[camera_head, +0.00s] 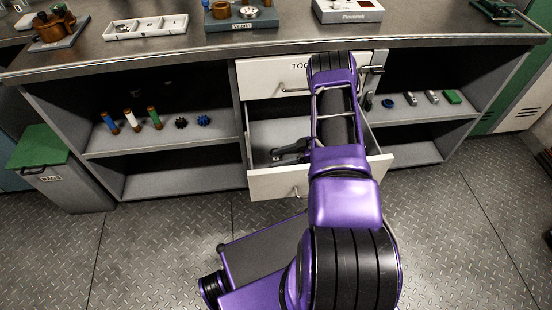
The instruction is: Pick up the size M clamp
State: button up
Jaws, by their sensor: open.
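A dark grey shape (290,152) shows inside the open lower drawer (272,185), just left of my purple arm. It may be a clamp or part of one, but it is small and partly hidden by my arm. No size mark can be read on it. My arm reaches up in front of the drawer and covers its right part. I cannot make out my gripper's fingers; the end of the arm is hidden behind its own links.
The upper drawer (262,83) with a partly covered label is shut. The worktop (285,40) holds trays and devices. A green-lidded bin (60,175) stands left. The floor in front is mostly clear.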

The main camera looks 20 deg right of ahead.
grip_shut()
dwell(0.4)
